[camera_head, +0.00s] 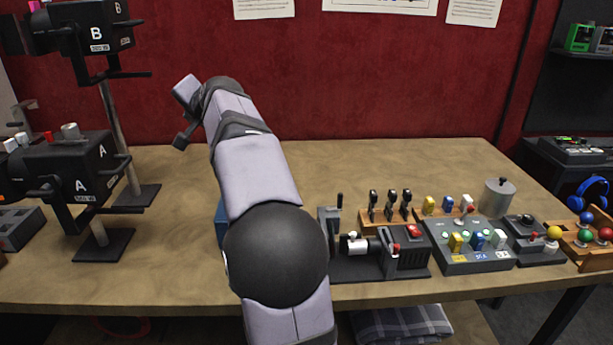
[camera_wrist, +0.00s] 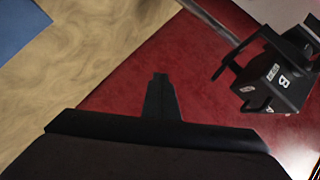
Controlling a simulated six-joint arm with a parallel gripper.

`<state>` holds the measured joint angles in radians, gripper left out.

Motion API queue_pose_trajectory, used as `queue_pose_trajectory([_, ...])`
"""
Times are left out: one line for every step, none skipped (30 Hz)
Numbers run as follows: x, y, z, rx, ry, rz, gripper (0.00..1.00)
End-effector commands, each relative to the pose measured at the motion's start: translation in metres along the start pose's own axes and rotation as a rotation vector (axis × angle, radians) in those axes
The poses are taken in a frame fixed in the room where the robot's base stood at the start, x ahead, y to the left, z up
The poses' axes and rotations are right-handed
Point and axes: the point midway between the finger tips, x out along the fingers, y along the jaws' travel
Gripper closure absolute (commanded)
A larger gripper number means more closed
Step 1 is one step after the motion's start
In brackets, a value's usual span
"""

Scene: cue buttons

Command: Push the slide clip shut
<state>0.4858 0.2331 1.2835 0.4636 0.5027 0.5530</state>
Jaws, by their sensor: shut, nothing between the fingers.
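I cannot make out a slide clip for certain in either view. Two black lamp-like units stand at the left in the head view, one marked A (camera_head: 75,170) and one marked B (camera_head: 92,30), with small coloured parts on top. In the wrist view my gripper (camera_wrist: 160,78) is shut and empty, its fingers together over the table edge and red wall. The unit marked B (camera_wrist: 275,82) shows at the right there, apart from the fingers. In the head view my arm reaches up and left above the table, its end short of the units.
A blue item (camera_head: 220,220) is mostly hidden behind my arm; a blue patch (camera_wrist: 18,25) shows in the wrist view. Lever and button boxes (camera_head: 470,262) and a metal pot (camera_head: 498,198) crowd the table's right.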

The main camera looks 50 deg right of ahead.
Motion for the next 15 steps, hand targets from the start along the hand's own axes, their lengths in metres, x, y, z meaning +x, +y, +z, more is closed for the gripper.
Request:
queue_pose_trajectory([-0.020, 0.039, -0.026, 0.074, -0.010, 0.135, 1.00])
queue_pose_trajectory([-0.031, 0.067, -0.034, 0.123, -0.018, 0.217, 1.00])
queue_pose_trajectory([-0.048, 0.103, -0.043, 0.195, -0.024, 0.326, 1.00])
queue_pose_trajectory([-0.063, 0.130, -0.049, 0.255, -0.024, 0.408, 1.00])
queue_pose_trajectory([-0.080, 0.155, -0.054, 0.320, -0.020, 0.493, 1.00])
queue_pose_trajectory([-0.106, 0.185, -0.061, 0.413, -0.007, 0.606, 1.00])
queue_pose_trajectory([-0.126, 0.206, -0.065, 0.488, 0.011, 0.688, 1.00])
queue_pose_trajectory([-0.146, 0.225, -0.069, 0.562, 0.032, 0.767, 1.00])
queue_pose_trajectory([-0.172, 0.246, -0.073, 0.658, 0.067, 0.866, 1.00])
queue_pose_trajectory([-0.191, 0.259, -0.076, 0.728, 0.099, 0.934, 1.00])
queue_pose_trajectory([-0.209, 0.270, -0.078, 0.796, 0.135, 0.999, 1.00])
queue_pose_trajectory([-0.233, 0.282, -0.082, 0.880, 0.187, 1.079, 1.00])
queue_pose_trajectory([-0.249, 0.290, -0.084, 0.940, 0.229, 1.133, 1.00])
queue_pose_trajectory([-0.265, 0.296, -0.086, 0.996, 0.272, 1.183, 1.00])
queue_pose_trajectory([-0.284, 0.303, -0.089, 1.066, 0.333, 1.244, 1.00])
